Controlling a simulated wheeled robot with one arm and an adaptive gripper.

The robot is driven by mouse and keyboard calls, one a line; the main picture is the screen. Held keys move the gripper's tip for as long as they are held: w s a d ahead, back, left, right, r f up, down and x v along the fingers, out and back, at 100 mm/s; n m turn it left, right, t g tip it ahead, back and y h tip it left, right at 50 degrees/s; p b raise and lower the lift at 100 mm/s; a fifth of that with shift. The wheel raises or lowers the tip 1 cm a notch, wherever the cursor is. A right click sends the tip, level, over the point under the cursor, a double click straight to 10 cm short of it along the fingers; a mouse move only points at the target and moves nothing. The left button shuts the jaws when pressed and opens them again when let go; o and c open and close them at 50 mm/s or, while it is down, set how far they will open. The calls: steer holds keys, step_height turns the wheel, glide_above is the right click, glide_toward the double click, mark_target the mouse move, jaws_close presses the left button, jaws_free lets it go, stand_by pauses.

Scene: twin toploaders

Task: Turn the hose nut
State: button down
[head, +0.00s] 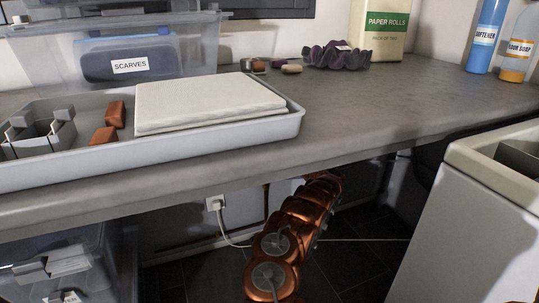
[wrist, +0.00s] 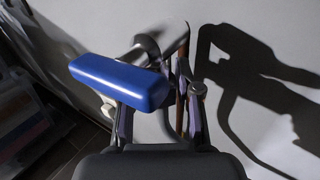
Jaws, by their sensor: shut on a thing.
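In the wrist view my gripper (wrist: 172,76) is close to a pale wall, with its fingers reaching up to a tap fitting. A smooth blue lever (wrist: 120,82) lies across the front of the left finger and hides much of the grip. A grey metal tap part (wrist: 147,46) shows behind the lever. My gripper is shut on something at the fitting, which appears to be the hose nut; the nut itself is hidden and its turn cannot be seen. The head view shows my copper arm reaching below the counter, but not my gripper or the tap.
The counter (head: 400,108) overhangs my arm. On it are a grey tray (head: 215,137), a clear box labelled SCARVES (head: 195,45) and bottles (head: 487,35). A white washer (head: 480,225) stands at right. A wall socket with a cable (head: 215,203) is beside my arm.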

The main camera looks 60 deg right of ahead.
steer(key=shift+w+a+y, duration=0.1)
steer(key=shift+y, duration=0.2)
stand_by(0.4)
steer(key=c, duration=0.8)
jaws_free()
steer(key=shift+n, duration=0.3)
steer(key=shift+o, duration=0.2)
steer(key=s, duration=1.2)
steer(key=shift+r, duration=0.1)
